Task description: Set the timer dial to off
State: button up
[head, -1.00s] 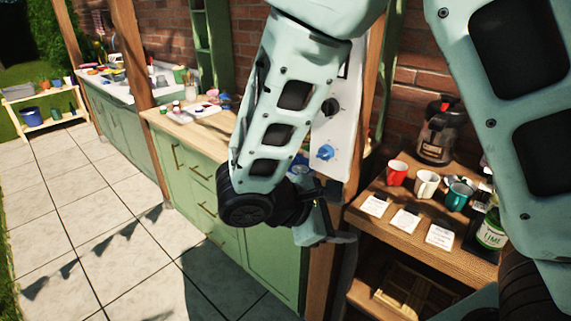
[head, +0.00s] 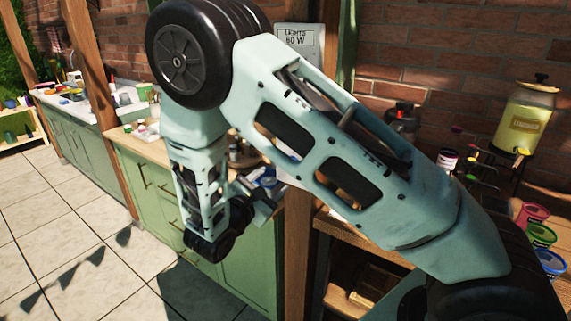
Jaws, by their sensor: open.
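The timer dial is not visible now; my arm covers most of the white panel (head: 298,40) on the wooden post. Only the panel's top shows, with a label reading "LIGHTS 60 W". My gripper (head: 262,200) is low, left of the post and in front of the green cabinet. It is small and partly hidden by my wrist, and it is open. I see nothing held in it. It is below the panel and apart from its visible part.
The wooden post (head: 294,255) stands just right of my gripper. A green cabinet (head: 245,255) with a cluttered wooden top is behind it. At right are a yellow drink dispenser (head: 525,120) and several coloured buckets. The tiled floor (head: 75,240) at left is clear.

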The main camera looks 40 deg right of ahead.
jog(key=p+x, duration=0.2)
jog(key=x, duration=0.6)
jog(key=shift+d, duration=0.15)
jog(key=c, duration=1)
